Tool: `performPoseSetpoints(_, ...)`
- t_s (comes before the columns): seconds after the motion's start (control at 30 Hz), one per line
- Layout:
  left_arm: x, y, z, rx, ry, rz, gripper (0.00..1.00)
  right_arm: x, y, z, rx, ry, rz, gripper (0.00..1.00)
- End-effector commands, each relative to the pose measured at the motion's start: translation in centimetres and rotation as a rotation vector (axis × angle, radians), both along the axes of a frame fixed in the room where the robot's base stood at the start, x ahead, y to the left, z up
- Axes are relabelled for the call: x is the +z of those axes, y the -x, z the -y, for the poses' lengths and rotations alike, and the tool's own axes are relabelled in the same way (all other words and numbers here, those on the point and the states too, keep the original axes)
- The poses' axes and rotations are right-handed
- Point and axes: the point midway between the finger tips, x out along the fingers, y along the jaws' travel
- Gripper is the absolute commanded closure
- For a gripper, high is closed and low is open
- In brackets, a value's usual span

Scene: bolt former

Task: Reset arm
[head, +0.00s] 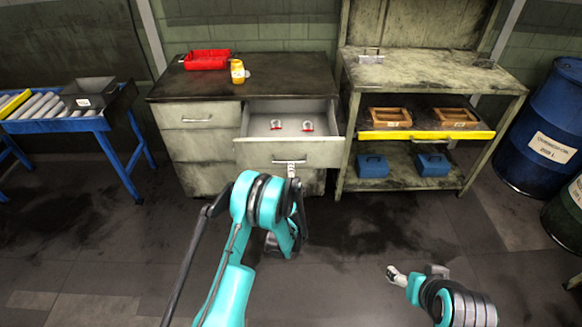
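My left gripper (291,173) is in front of the open top right drawer (290,152) of the grey cabinet, close to the drawer's front handle (289,161). Whether it touches the handle, and whether its fingers are apart, is too small to tell. My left arm reaches up from the bottom of the head view and hides part of the lower cabinet front. My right gripper (393,274) is low at the right over the bare floor, away from the furniture, and appears empty. Its finger opening is unclear.
The open drawer holds two small red-and-silver items (307,126). A red tray (206,60) and a yellow bottle (237,72) stand on the cabinet. A workbench (430,72) and blue drum (545,130) are at right, a roller conveyor (95,123) at left. The front floor is clear.

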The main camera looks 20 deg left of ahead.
Motion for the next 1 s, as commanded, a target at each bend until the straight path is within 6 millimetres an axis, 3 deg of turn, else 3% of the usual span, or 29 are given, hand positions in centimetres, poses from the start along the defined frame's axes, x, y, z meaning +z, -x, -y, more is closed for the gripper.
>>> performPoseSetpoints(0.67,0.9,0.8,0.1,0.007,0.016,-0.003,0.70,0.0,0.0,0.0,0.000,0.000,0.000,0.31)
performPoseSetpoints(0.77,3.1,1.0,-0.4,0.032,0.073,-0.011,0.70,0.0,0.0,0.0,0.000,0.000,0.000,0.31)
performPoseSetpoints(0.87,6.5,2.0,-1.0,0.076,0.171,-0.027,0.70,0.0,0.0,0.0,0.000,0.000,0.000,0.31)
performPoseSetpoints(1.0,11.4,4.6,-1.8,0.149,0.338,-0.057,0.70,0.0,0.0,0.0,0.000,0.000,0.000,0.31)
